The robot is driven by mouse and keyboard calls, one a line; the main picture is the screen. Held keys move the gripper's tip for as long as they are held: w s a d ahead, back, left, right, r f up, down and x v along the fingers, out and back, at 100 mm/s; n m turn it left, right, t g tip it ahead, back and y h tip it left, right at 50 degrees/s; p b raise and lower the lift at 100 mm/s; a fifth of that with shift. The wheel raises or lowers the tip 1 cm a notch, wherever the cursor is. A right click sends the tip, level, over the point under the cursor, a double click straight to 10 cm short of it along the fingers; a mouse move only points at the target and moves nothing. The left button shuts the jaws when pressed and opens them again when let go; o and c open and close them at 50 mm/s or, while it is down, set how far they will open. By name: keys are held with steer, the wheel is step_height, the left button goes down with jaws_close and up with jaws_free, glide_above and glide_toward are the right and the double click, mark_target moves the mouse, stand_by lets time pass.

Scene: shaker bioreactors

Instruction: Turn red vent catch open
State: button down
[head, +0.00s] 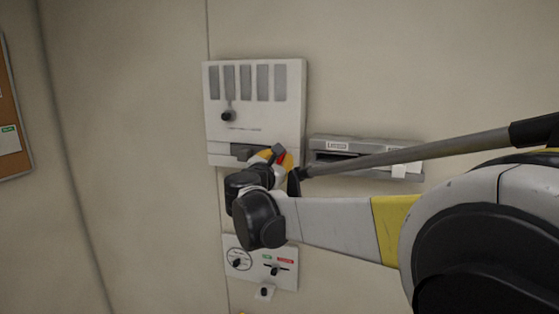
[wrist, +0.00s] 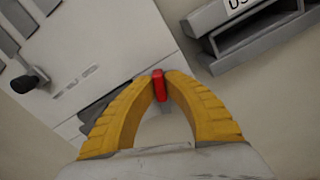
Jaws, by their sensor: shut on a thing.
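The red vent catch (wrist: 159,86) is a small red piece at the lower edge of the white wall box (wrist: 90,40). In the wrist view it sits between the tips of my gripper's yellow fingers (wrist: 160,80), which are shut on it.
A grey slotted tray unit (head: 365,148) juts from the wall just right of the box. A black knob (head: 228,116) sticks out of the box front. Below is a white panel (head: 250,254) with small black knobs. A cork board (head: 12,120) hangs far left.

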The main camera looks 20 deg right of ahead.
steer(key=shift+n, duration=2)
steer(key=c, duration=1.5)
jaws_free()
steer(key=shift+o, duration=0.2)
steer(key=v, duration=1.2)
